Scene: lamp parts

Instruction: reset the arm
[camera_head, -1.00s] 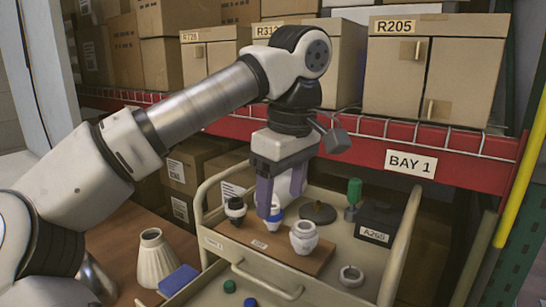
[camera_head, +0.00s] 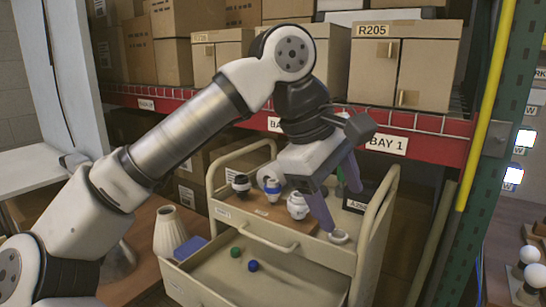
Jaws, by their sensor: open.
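My gripper (camera_head: 338,205) has purple fingers spread apart with nothing between them. It is tilted over the right part of the cart top (camera_head: 268,240). The nearer fingertip is just above or in front of a white ring (camera_head: 338,237); I cannot tell if they touch. On a brown board (camera_head: 262,212) to the left stand a black-and-white part (camera_head: 241,184), a blue-and-white part (camera_head: 272,188) and a white jar-like part (camera_head: 297,206). The gripper partly hides a green-topped part (camera_head: 340,175) and a dark labelled box (camera_head: 357,198).
The cart's drawer (camera_head: 262,282) is open, with a green cap (camera_head: 236,252) and a blue cap (camera_head: 253,266) inside. A white fluted shade (camera_head: 169,232) and a blue block (camera_head: 190,249) are at left. Red shelving (camera_head: 425,146) with boxes stands behind; bulbs (camera_head: 530,273) are at far right.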

